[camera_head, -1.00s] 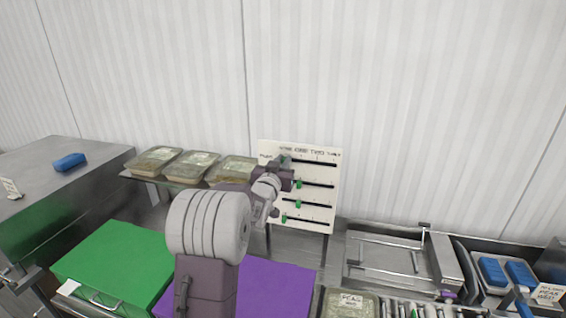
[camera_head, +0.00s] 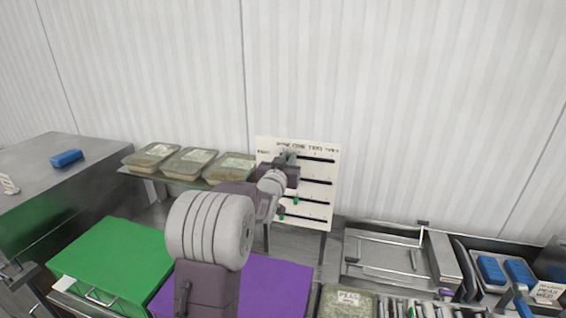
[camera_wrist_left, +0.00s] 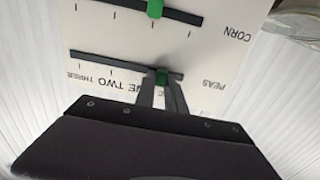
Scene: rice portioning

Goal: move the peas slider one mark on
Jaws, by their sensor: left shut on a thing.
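The white slider board (camera_head: 318,222) stands upright with several dark horizontal slots and green knobs. My left gripper (camera_head: 289,160) is at its top row, where its own body hides the knob and part of the board. In the left wrist view the board appears upside down, and the fingers of my left gripper (camera_wrist_left: 163,88) are shut on the green peas slider (camera_wrist_left: 163,76) in the slot labelled PEAS. The corn slider (camera_wrist_left: 155,8) is in the neighbouring slot, apart from the fingers. I cannot tell exactly which mark the peas slider is on. My right gripper is not in view.
Several filled trays (camera_head: 188,163) sit on a shelf left of the board. A green lid (camera_head: 115,260) and a purple one (camera_head: 270,288) lie in front. A metal frame (camera_head: 390,255) and blue-handled items (camera_head: 490,269) are at the right.

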